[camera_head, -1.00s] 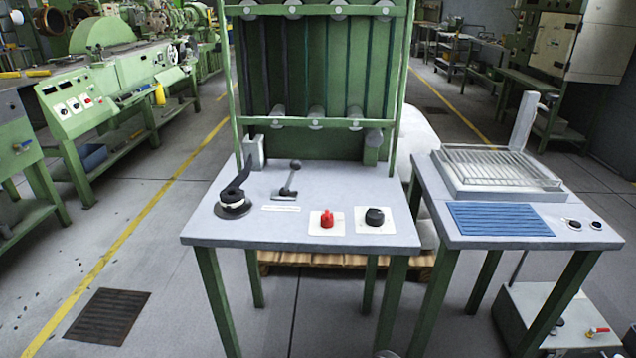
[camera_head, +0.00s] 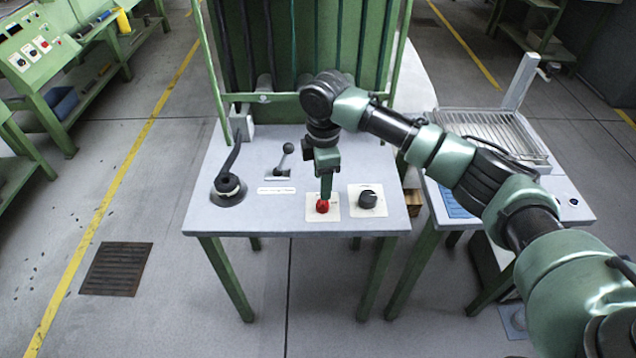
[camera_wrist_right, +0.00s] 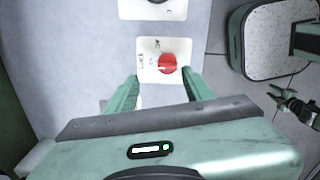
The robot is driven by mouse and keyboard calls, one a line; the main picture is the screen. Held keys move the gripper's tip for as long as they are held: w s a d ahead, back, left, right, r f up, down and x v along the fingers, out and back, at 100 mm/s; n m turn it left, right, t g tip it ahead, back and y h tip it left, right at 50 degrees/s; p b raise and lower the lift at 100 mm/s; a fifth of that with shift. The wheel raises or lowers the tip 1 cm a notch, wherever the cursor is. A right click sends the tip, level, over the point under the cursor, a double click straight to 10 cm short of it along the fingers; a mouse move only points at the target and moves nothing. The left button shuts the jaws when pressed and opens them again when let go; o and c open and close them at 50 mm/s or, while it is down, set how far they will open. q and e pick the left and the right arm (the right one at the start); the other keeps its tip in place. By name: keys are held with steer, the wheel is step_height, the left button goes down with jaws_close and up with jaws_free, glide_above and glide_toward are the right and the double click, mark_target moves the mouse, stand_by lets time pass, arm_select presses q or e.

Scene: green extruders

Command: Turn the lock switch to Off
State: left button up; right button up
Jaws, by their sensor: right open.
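The lock switch (camera_head: 322,206) is a red rotary knob on a white plate near the front of the grey table. In the right wrist view the red knob (camera_wrist_right: 167,63) sits on its plate marked "Lock", with "Off" and "On" labels beside it. My right gripper (camera_head: 325,192) hangs over the knob from above. In the wrist view its two fingers (camera_wrist_right: 160,85) are spread apart, one on either side below the knob, with nothing between them. I cannot tell whether a finger touches it. My left gripper is not in view.
A black knob (camera_head: 368,199) on a white plate is just right of the lock switch. A small lever (camera_head: 285,160) and a black handle on a round base (camera_head: 228,188) stand to the left. A green frame rises behind. A second table (camera_head: 432,207) is at the right.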

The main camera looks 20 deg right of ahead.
mark_target(325, 202)
steer(key=s+f, duration=0.2)
steer(key=f, duration=0.1)
steer(key=shift+w+f, duration=0.2)
steer(key=shift+f, duration=0.45)
steer(key=shift+w+f, duration=0.2)
steer(key=shift+f, duration=0.4)
steer(key=shift+w+f, duration=0.1)
steer(key=shift+f, duration=0.35)
steer(key=shift+r, duration=0.15)
jaws_close()
